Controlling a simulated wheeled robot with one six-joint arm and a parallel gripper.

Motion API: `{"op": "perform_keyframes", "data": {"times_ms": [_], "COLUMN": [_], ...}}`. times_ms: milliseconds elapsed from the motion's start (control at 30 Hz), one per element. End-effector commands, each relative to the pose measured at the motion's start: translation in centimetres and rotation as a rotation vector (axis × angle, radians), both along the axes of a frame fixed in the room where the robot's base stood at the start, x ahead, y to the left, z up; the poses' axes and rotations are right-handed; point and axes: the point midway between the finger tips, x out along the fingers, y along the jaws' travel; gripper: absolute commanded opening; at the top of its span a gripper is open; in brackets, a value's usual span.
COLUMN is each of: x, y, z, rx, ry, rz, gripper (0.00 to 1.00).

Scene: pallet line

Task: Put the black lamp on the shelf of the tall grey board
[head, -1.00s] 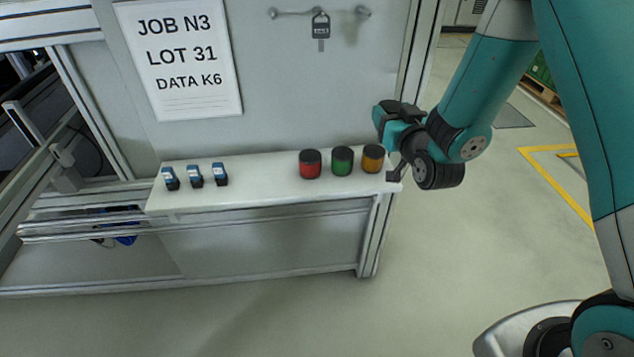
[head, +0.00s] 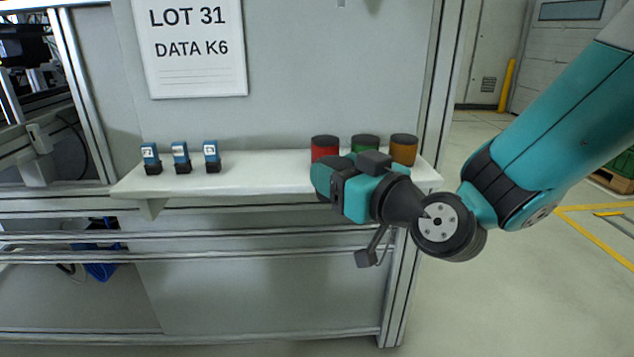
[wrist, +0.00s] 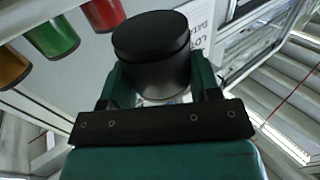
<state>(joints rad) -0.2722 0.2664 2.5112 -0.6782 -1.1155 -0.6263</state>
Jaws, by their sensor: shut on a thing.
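My gripper (wrist: 155,95) is shut on the black lamp (wrist: 152,60), a short dark cylinder between its fingers in the wrist view. In the head view my gripper (head: 330,185) is in front of the right part of the white shelf (head: 255,182), near the red lamp. I cannot make out the black lamp there, as the gripper body hides it. The shelf runs along the tall grey board (head: 300,70). Whether the lamp touches the shelf cannot be told.
A red lamp (head: 325,143), a green lamp (head: 365,142) and an orange lamp (head: 404,148) stand at the shelf's right end. Three small blue-and-black devices (head: 180,157) stand at its left. The shelf between them looks free. A paper sign (head: 190,50) hangs above.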

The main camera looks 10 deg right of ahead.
Motion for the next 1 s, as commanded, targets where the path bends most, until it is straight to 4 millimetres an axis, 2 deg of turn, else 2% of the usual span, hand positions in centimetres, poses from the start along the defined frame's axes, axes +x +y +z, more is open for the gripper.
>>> {"op": "perform_keyframes", "data": {"times_ms": [167,500,600,767,967,1000], "x": [2.5,10.1,11.4,12.5,15.2,15.1], "y": [1.9,6.6,7.3,8.0,9.7,9.5], "z": [0.8,0.5,0.2,0.2,0.2,-0.8], "rx": [-0.002,-0.002,0.000,0.001,0.001,-0.002], "ry": [0.003,-0.003,-0.004,-0.003,-0.004,0.003], "rz": [0.008,0.007,0.005,0.005,0.005,0.003], "gripper": [0.23,0.23,0.23,0.23,0.23,0.23]}}
